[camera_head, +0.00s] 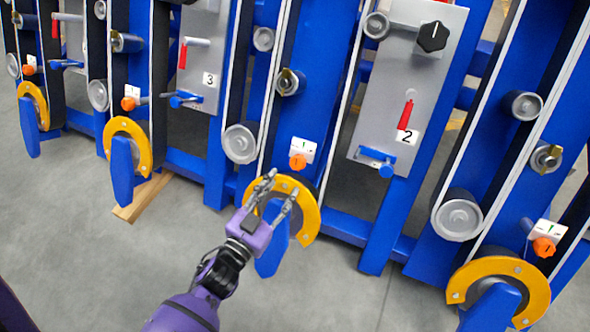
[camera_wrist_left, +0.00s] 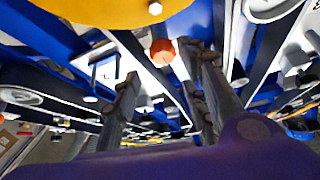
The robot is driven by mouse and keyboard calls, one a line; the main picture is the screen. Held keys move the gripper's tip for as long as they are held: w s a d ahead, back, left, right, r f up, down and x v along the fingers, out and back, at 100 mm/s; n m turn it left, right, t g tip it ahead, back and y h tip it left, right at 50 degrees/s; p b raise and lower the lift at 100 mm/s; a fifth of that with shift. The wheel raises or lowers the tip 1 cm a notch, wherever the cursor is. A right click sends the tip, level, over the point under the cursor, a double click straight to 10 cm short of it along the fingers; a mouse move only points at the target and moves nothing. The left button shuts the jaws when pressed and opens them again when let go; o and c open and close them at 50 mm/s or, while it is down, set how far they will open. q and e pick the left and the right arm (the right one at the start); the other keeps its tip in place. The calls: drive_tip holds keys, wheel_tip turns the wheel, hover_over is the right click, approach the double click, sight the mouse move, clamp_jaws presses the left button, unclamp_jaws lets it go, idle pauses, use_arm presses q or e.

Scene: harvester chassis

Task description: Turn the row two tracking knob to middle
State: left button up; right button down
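The grey row panel marked "2" (camera_head: 375,115) stands right of centre. A black knob (camera_head: 433,36) with a white pointer line sits near its top; the line points roughly up. An orange knob (camera_head: 297,162) sits left of that panel, below a small white plate (camera_head: 304,148) with a mark. No label tells which of the two is the tracking knob. My left gripper (camera_head: 283,183) is open and empty, its fingers just below the orange knob and in front of a yellow guard. In the left wrist view an orange knob (camera_wrist_left: 162,52) shows beyond and between the spread fingers. My right gripper is not in view.
A yellow curved guard (camera_head: 307,215) is right behind the left fingers. Blue upright beams, belts and grey rollers (camera_head: 240,143) crowd the frame. A red-handled lever (camera_head: 405,115) and a blue valve (camera_head: 386,168) stick out from the panel.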

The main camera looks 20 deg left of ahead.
sight(297, 167)
use_arm(q)
drive_tip(key=w, duration=0.2)
drive_tip(key=w+b, duration=0.1)
drive_tip(key=w, duration=0.1)
drive_tip(key=w+d+b, duration=0.1)
drive_tip(key=w, duration=0.2)
drive_tip(key=shift+f, duration=0.1)
drive_tip(key=shift+w, duration=0.3)
drive_tip(key=c, duration=1)
drive_tip(key=shift+d, duration=0.1)
